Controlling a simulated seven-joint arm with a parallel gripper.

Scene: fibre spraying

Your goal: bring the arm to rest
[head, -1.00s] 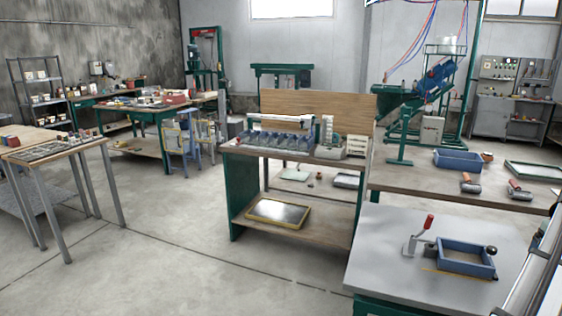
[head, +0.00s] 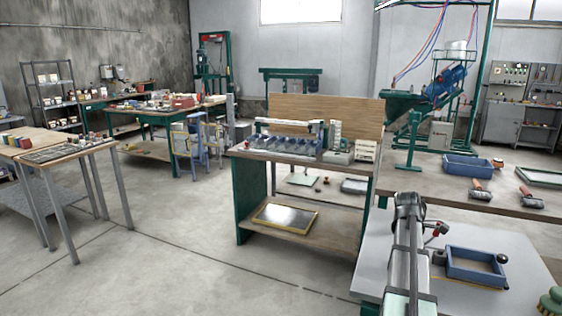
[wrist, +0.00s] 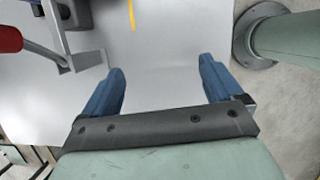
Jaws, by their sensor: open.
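My gripper (wrist: 160,85) is open in the wrist view, its two blue fingers wide apart with nothing between them. Below it is the light grey top of the front table (wrist: 160,45). In the head view my arm rises from the lower edge in front of that table (head: 385,238); I cannot make out the fingers there. Beside my arm stand a red-handled clamp (head: 437,229) and a blue rectangular frame (head: 478,270) with a black knob. The clamp's red handle (wrist: 10,38) also shows at the wrist view's left edge. My arm hides part of the table.
A wooden bench (head: 450,190) behind holds a blue tray (head: 468,167) and two rollers. A shelved bench (head: 290,222) stands left of my arm. The floor at the lower left is clear.

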